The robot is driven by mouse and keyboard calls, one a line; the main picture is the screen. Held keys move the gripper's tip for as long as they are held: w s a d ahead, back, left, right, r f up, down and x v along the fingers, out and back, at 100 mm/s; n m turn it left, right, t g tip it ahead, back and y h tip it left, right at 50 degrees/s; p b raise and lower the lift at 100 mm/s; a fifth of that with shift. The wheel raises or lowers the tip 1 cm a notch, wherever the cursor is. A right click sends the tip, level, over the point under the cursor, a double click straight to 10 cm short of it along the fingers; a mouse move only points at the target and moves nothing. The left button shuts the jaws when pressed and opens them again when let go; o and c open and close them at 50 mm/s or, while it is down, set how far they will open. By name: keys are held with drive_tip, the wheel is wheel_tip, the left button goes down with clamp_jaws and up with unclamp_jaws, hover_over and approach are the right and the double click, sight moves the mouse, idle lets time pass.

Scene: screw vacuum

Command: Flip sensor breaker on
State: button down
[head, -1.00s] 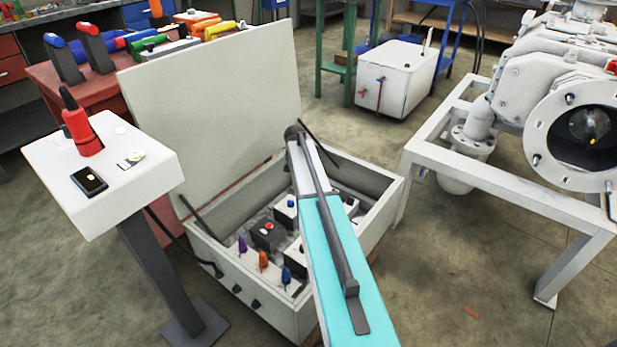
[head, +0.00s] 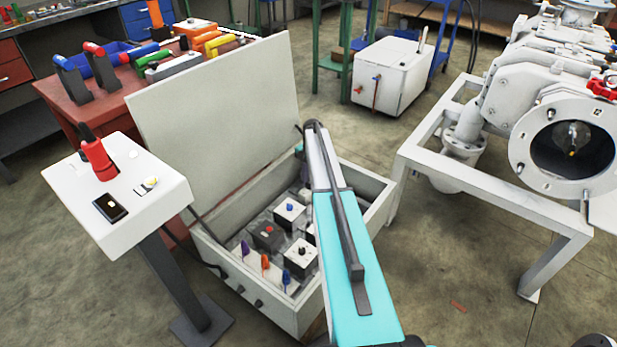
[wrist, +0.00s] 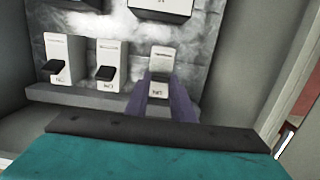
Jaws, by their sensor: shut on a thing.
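Three small white breakers with dark levers stand in a row in the wrist view: a left one (wrist: 57,72), a middle one (wrist: 108,74) and a right one (wrist: 160,62). Their labels are too small to read, so I cannot tell which is the sensor breaker. My gripper (wrist: 163,88), with purple fingers, is shut on the right breaker's lever, one finger on each side. The left and middle levers stick out towards the camera. In the head view my gripper is hidden by my arm inside the open control box (head: 355,180).
The box's raised lid (head: 215,105) stands behind it. Inside are switch blocks (head: 290,210) and coloured knobs (head: 265,262). A pedestal (head: 125,225) with a red device (head: 97,158) stands left.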

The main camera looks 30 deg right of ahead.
drive_tip(key=shift+d+y+p, duration=0.5)
drive_tip(key=shift+p, duration=0.1)
idle(0.3)
drive_tip(key=c, duration=1.5)
unclamp_jaws()
drive_tip(key=shift+a, duration=0.1)
drive_tip(key=shift+w, duration=0.1)
